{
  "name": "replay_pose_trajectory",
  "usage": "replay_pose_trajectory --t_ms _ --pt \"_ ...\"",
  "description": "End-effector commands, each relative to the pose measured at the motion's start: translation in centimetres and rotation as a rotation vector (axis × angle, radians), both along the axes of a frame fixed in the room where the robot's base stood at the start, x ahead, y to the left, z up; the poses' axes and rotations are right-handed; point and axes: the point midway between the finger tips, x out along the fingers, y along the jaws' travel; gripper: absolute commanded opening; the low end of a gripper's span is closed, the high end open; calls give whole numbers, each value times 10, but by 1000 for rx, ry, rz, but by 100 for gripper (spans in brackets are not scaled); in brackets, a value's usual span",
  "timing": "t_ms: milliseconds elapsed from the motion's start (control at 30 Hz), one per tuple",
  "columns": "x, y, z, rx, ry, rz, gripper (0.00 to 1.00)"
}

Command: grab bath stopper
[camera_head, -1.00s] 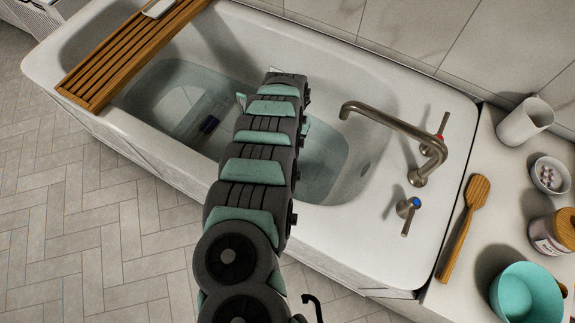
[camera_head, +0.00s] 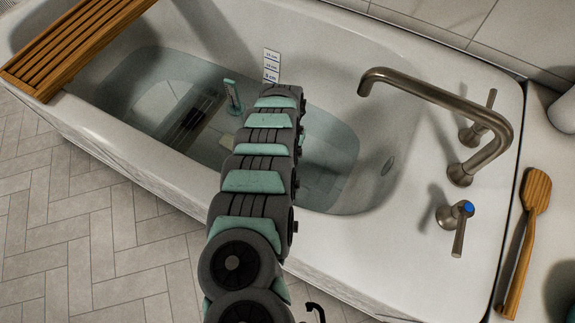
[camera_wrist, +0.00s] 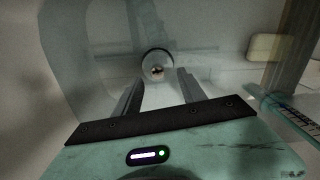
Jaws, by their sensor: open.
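My gripper (camera_wrist: 160,92) is open, with its two grey fingers spread in the wrist view. A round, pale disc with a dark reddish centre, which looks like the bath stopper (camera_wrist: 157,63), lies just beyond the fingertips, roughly between them. Nothing is held; I cannot tell how far the disc is from the fingers. In the head view my arm reaches down into the water-filled bathtub (camera_head: 400,90) and hides the gripper tips and the stopper.
A teal thermometer (camera_head: 232,97) stands in the water left of my arm. A white depth gauge (camera_head: 271,66) is behind it. A wooden bath tray (camera_head: 70,45) spans the left end. The tap (camera_head: 440,98) and handle (camera_head: 455,222) stand on the right rim, beside a wooden brush (camera_head: 527,230).

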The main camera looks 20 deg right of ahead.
Motion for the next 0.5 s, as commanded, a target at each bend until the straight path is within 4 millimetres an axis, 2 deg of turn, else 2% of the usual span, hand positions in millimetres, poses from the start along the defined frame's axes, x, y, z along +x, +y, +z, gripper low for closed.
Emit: replay_pose_trajectory --t_ms 33,333,500 --pt "-1 -1 -13 -2 1 0 48" --pt "-1 -2 -39 -1 -2 0 48" --pt "-5 -7 -68 -1 2 -1 48"
